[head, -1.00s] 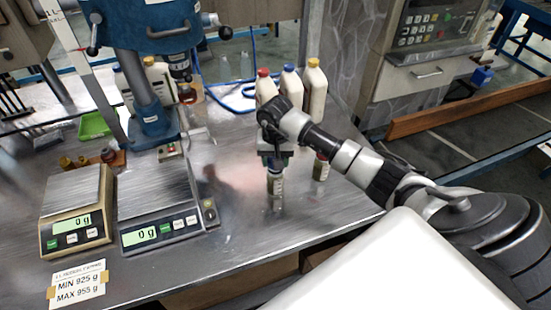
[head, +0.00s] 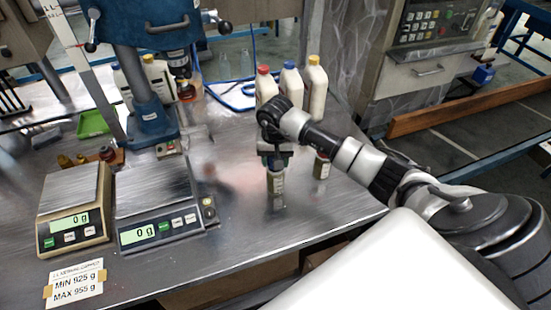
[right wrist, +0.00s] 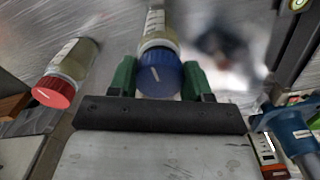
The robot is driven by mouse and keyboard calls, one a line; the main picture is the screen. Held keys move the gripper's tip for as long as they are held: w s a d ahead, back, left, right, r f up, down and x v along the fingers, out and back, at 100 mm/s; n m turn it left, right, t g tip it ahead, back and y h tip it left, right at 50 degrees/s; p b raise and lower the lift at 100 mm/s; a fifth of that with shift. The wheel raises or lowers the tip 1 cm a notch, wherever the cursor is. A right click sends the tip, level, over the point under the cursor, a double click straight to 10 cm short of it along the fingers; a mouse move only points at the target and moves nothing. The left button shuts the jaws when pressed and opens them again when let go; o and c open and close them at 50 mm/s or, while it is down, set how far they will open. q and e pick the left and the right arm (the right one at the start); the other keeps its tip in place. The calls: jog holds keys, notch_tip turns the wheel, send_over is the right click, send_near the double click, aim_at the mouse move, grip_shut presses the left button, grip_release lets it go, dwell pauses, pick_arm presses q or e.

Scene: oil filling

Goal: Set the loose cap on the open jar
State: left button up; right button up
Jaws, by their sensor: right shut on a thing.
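A small jar (head: 276,183) with a pale label stands on the metal bench below my right gripper (head: 277,160). In the right wrist view a blue cap (right wrist: 160,78) is at the mouth of this jar (right wrist: 157,40). The green fingers of my right gripper (right wrist: 159,72) are on both sides of the blue cap, shut on it. The cap looks in line with the jar; I cannot tell whether it is fully seated. A second jar (head: 321,168) stands to the right, and its red cap (right wrist: 53,92) shows in the right wrist view. My left gripper is not in view.
Three white bottles with red (head: 264,85), blue (head: 290,85) and yellow (head: 315,85) caps stand behind. Two scales (head: 158,233) reading 0 g are at the left, beside a blue press (head: 150,110). Bare bench lies in front of the jars.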

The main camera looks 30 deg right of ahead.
jog(key=shift+f+b, duration=0.45)
jog(key=shift+b, duration=0.15)
dwell(0.6)
jog(key=o, duration=1)
jog(key=shift+c, duration=0.2)
